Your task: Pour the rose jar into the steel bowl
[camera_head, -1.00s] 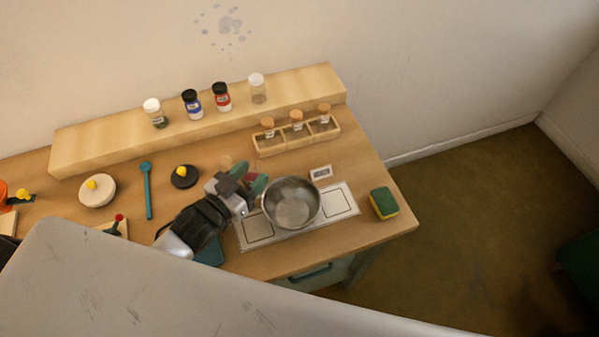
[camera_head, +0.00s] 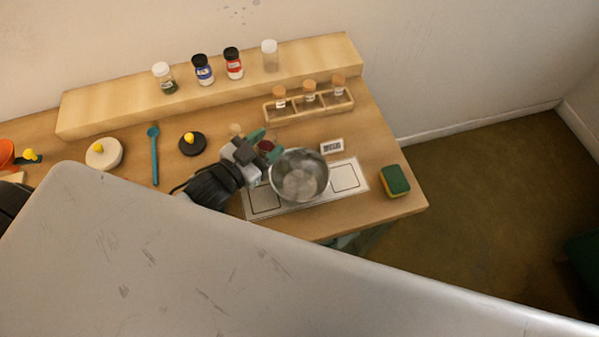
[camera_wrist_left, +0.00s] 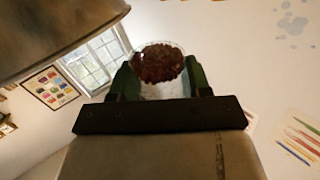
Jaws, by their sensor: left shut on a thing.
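The steel bowl (camera_head: 299,188) sits upright on a white mat with printed squares, near the table's front edge. My left gripper (camera_head: 263,146) is just left of the bowl, at its rim. It is shut on the rose jar (camera_head: 267,146), a clear jar with dark red contents. In the left wrist view the jar (camera_wrist_left: 160,66) is between the green fingers, its dark red contents still inside. A curved metal surface at that view's upper left looks like the bowl's side. Whether jar and bowl touch is unclear. My right gripper is not in view.
A label card (camera_head: 332,146) stands behind the bowl and a green-yellow sponge (camera_head: 395,181) lies to its right. Behind are a wooden rack (camera_head: 292,115) of corked vials and a raised shelf (camera_head: 120,108) with several jars. A black lid (camera_head: 192,144) and a teal spoon (camera_head: 154,160) lie left.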

